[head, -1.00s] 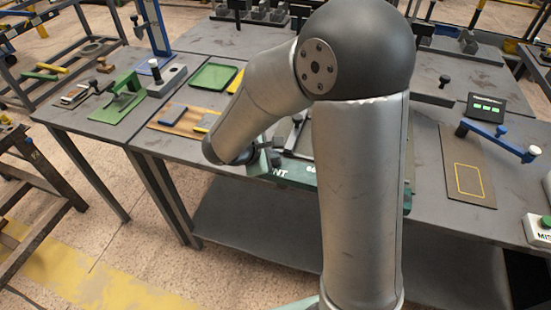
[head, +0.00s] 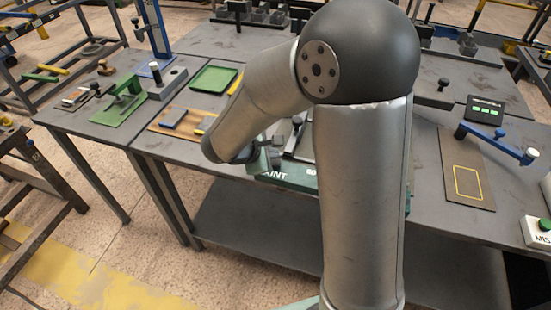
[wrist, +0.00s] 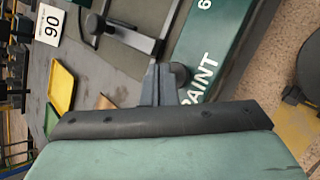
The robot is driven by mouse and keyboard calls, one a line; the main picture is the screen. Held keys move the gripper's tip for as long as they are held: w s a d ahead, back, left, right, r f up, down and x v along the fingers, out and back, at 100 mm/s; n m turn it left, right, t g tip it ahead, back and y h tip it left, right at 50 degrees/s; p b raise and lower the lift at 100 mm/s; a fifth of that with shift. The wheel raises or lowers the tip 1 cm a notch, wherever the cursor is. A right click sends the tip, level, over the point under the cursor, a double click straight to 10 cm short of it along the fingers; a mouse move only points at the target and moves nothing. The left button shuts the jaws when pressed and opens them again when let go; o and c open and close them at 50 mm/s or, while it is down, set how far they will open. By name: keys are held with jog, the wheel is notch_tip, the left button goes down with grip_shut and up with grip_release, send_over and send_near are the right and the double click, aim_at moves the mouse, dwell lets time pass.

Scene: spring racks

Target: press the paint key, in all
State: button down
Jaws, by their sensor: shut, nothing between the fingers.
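The dark green panel with the white PAINT lettering (wrist: 200,80) runs along the table's front edge; part of this panel (head: 290,180) also shows in the head view behind my arm. A dark round knob, apparently the paint key (wrist: 181,71), stands beside the lettering in the wrist view, partly hidden behind my fingers. My gripper (wrist: 160,82) is shut and empty, with its fingertips close beside the knob. I cannot tell whether they touch it. In the head view my gripper (head: 268,150) is at the panel's left end, partly hidden by my forearm.
A display with green lights (head: 485,109) and a blue lever (head: 497,142) stand on the right. A box with a green button (head: 540,232) sits at the far right. A green tray (head: 214,78) and a brown board (head: 180,122) lie left of my arm.

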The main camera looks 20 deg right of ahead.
jog(key=shift+r, duration=0.1)
jog(key=shift+r+p, duration=1.75)
jog(key=shift+r, duration=0.8)
